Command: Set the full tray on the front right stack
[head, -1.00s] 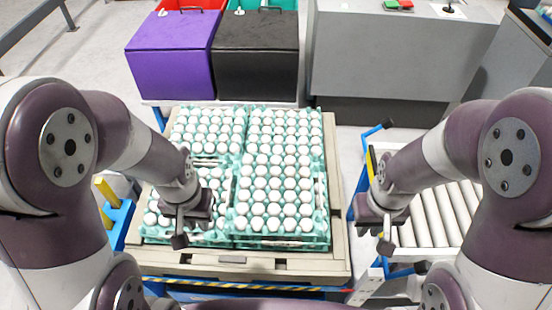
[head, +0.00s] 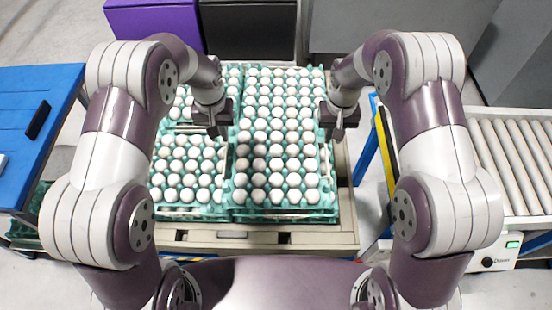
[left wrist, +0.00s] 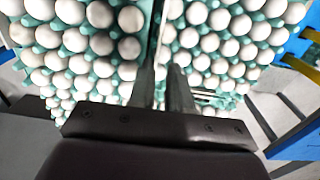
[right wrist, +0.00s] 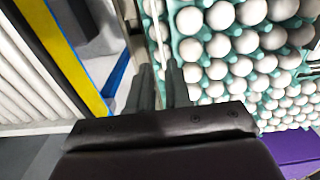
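The full egg tray (head: 233,207), teal with white eggs, sits level at the front right of the pallet. White bars run along its left and right sides. My left gripper (head: 222,133) is at its left side, over the gap between stacks. My right gripper (head: 338,133) is at its right side. In the left wrist view, the fingers (left wrist: 163,80) are slightly apart, with a thin pale edge between them. In the right wrist view, the fingers (right wrist: 159,75) are slightly apart around the line of the white bar. Contact with the tray is not clear. Lower layers are mostly hidden.
A front left egg stack (head: 185,212) stands close beside it, slightly lower. More eggs stand behind. The pallet (head: 345,215) carries them all. A roller conveyor (head: 525,165) is at the right, a blue table (head: 40,120) at the left. Purple and black boxes stand behind.

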